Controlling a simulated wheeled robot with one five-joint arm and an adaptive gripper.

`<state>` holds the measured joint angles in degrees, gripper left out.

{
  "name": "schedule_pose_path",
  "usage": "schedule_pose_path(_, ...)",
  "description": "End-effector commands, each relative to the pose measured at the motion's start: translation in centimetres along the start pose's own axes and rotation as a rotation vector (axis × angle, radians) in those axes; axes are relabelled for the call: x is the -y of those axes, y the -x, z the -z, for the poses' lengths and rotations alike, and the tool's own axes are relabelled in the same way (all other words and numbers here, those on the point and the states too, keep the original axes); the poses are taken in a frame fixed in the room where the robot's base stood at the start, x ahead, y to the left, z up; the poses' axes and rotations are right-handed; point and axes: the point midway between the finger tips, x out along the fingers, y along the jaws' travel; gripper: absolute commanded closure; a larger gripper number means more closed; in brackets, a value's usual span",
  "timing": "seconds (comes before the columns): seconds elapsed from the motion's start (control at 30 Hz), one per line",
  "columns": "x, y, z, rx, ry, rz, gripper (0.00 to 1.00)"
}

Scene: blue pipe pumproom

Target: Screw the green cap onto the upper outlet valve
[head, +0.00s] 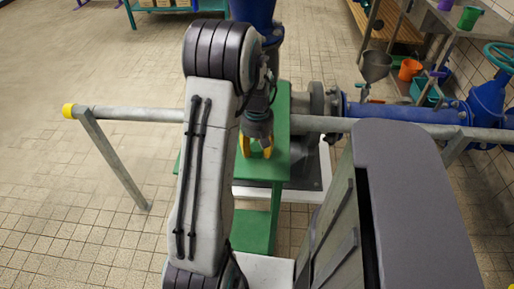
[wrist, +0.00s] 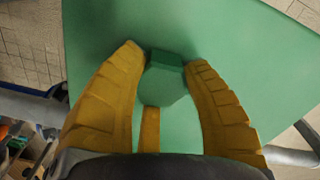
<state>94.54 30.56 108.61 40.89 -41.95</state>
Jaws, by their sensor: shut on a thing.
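My gripper (head: 256,148) is over the green table (head: 284,110), pointing down, partly hidden behind my arm. In the wrist view its yellow fingers (wrist: 165,58) are closed around the green cap (wrist: 163,82), a faceted block at or close above the green table top (wrist: 235,50). I cannot tell whether the cap touches the table. The cap is hard to make out in the head view. A blue valve (head: 488,98) with a teal handwheel (head: 501,56) is at the right. I cannot tell which part is the upper outlet valve.
A grey rail (head: 140,113) crosses left of the table on a slanted leg. A blue pipe (head: 405,113) runs to the right. The tiled floor at left is mostly clear.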

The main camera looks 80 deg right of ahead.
Motion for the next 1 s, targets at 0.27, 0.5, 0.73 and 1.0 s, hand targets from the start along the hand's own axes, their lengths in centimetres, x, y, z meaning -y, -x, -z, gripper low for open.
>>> schedule_pose_path(0.27, 0.0, 2.6, 0.0, -0.002, 0.000, -0.001, 0.90)
schedule_pose_path(0.5, 0.0, 4.7, 0.0, -0.002, 0.000, -0.002, 0.90)
schedule_pose_path(0.73, 0.0, 5.7, 0.0, -0.001, 0.000, -0.001, 0.90)
schedule_pose_path(1.0, 0.0, 5.6, 0.0, -0.001, 0.000, -0.001, 0.90)
